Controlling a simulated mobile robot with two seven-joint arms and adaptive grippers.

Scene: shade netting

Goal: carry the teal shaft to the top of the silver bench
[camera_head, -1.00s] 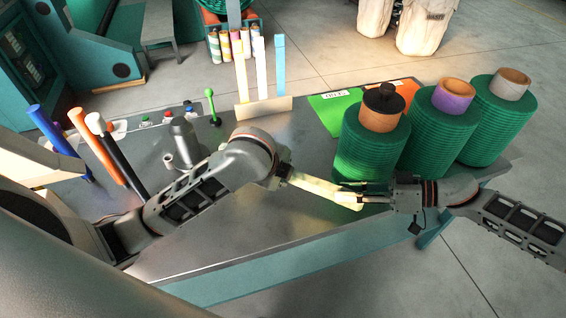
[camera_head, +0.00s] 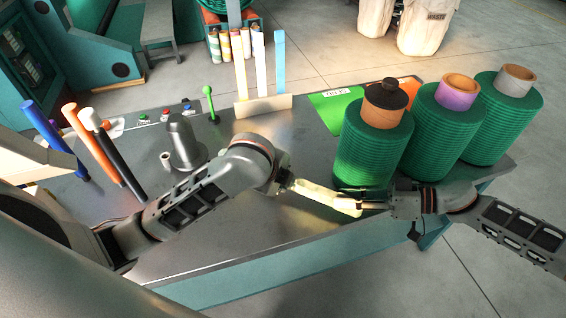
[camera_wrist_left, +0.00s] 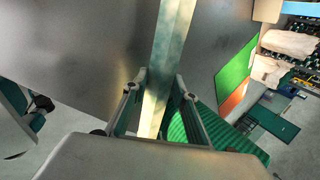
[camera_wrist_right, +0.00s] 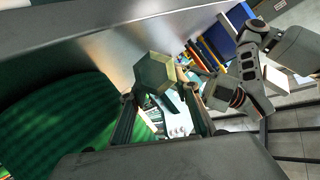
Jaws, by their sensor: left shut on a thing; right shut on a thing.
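The shaft (camera_head: 328,196) is a faceted bar, cream in the head view's warm light and pale green in the left wrist view (camera_wrist_left: 167,55). Its hexagonal end shows in the right wrist view (camera_wrist_right: 155,72). My left gripper (camera_head: 288,184) is shut on its left part, and my right gripper (camera_head: 374,204) is shut on its right end. The shaft appears in front of the green rolls, over the right part of the silver bench top (camera_head: 260,225). Its height above the top is unclear. The fingertips are partly hidden in the head view.
Green netting rolls (camera_head: 372,158) stand upright at the right, close behind my right gripper. A grey pot-like part (camera_head: 184,140) and several coloured tubes (camera_head: 108,155) are at the left. A holder with upright strips (camera_head: 262,107) stands at the back. The bench's front strip is clear.

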